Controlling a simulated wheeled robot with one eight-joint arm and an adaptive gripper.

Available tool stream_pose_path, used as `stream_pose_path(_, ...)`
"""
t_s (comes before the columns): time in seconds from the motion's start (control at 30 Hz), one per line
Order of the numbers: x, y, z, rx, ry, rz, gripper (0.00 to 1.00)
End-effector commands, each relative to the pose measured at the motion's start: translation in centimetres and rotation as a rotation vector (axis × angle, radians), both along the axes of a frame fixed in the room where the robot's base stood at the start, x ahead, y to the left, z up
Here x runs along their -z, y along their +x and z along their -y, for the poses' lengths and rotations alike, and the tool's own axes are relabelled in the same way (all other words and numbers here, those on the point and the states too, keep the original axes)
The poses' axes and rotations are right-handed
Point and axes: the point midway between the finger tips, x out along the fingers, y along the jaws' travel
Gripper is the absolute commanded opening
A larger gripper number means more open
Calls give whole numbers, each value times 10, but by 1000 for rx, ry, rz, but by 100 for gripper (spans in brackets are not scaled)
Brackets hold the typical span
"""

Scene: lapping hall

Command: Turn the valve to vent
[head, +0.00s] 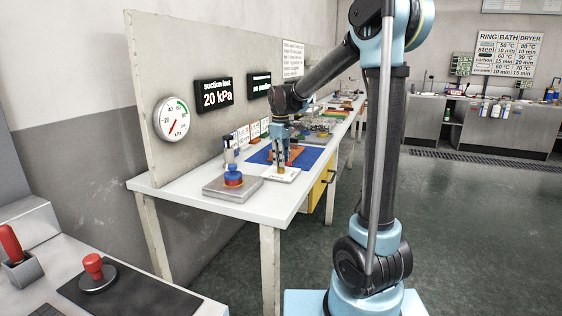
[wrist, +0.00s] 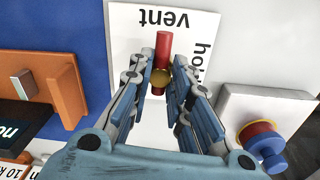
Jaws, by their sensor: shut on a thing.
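The valve has a red bar handle (wrist: 163,45) with a round brass-coloured knob (wrist: 160,77) on it, over a white card (wrist: 130,55). The card reads "vent" at the top of the wrist view, upside down, and a partly hidden word to the right, seemingly "hold". The handle's far end points toward "vent". My gripper (wrist: 161,80) is shut on the handle, with a finger on each side of the knob. In the head view my gripper (head: 281,168) points down over the white card (head: 283,177) on the bench; the handle is mostly hidden there.
A grey block (head: 232,188) with a red-and-blue fitting (head: 233,175) stands left of the card. An orange bracket (wrist: 52,88) lies on the blue mat (wrist: 75,25). A gauge (head: 172,120) and a display reading 20 kPa (head: 214,94) are on the panel behind.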

Motion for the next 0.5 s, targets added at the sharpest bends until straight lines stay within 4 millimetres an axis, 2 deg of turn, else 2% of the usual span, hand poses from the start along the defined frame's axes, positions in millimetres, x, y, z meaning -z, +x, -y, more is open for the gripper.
stream_pose_path(0.07, 0, 1, 2, 2, -3, 2, 0)
stream_pose_path(0.1, 0, 1, 2, 2, -3, 2, 27)
stream_pose_path(0.17, 0, 1, 2, 2, -3, 2, 40)
stream_pose_path(0.5, -1, 0, 1, 2, -1, 0, 40)
